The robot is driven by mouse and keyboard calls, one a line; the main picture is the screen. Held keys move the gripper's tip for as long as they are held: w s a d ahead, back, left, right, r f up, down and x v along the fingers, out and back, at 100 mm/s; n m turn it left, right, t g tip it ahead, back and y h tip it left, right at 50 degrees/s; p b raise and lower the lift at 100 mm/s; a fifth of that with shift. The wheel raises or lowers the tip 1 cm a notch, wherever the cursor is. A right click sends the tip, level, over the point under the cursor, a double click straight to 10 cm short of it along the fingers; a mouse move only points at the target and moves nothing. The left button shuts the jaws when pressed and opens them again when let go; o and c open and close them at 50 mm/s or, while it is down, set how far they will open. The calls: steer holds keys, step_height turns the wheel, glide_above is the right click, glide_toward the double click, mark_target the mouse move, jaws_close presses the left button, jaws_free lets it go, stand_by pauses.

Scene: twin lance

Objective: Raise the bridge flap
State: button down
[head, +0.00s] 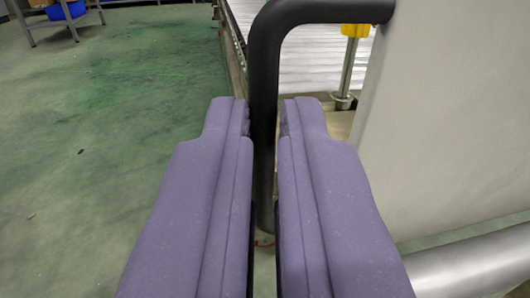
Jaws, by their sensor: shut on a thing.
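My gripper (265,112) shows as two purple fingers in the lower middle of the head view. It is shut on a black tubular handle (325,12), with one finger on each side of its upright part. The handle bends at the top and runs right to the edge of a pale grey panel (450,125), which seems to be the bridge flap. The panel stands steeply at the right and is cut off by the picture edge. The fingers hide parts of the handle's lower stretch.
A conveyor bed (315,62) with pale slats lies behind the handle. A metal post with a yellow cap (355,30) stands there. A thick metal tube (465,268) crosses the lower right. A table (60,18) with a blue bin stands far left. Green-grey floor (110,120) is open at left.

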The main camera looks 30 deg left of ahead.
steer(key=c, duration=1.2)
jaws_free()
steer(key=v, duration=0.7)
steer(key=shift+s, duration=0.35)
